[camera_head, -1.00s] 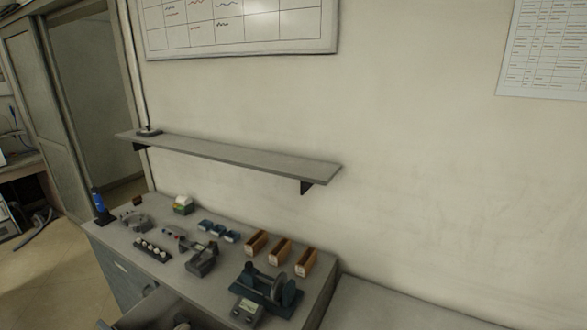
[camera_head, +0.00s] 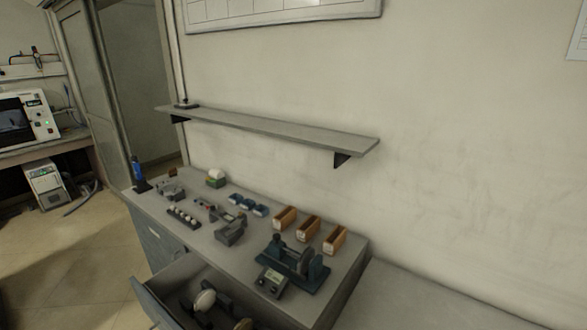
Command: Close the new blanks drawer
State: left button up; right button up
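An open drawer (camera_head: 150,303) sticks out from the front of the grey workbench (camera_head: 205,235), at the bottom of the head view. Its front panel stands well away from the bench. Inside lie a white rounded piece (camera_head: 204,300), some dark parts and a yellowish item (camera_head: 243,324) cut off by the lower edge. No label on this drawer can be read, so I cannot tell whether it is the new blanks drawer. Neither of my grippers shows.
The bench top holds a blue-grey machine (camera_head: 292,262), orange bins (camera_head: 308,229), small blue trays (camera_head: 248,205) and a blue bottle (camera_head: 138,174) at the left corner. A shelf (camera_head: 270,127) hangs above. Open floor (camera_head: 75,265) lies left of the bench.

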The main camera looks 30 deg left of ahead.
aim_at(168, 298)
jog(key=u, duration=2.05)
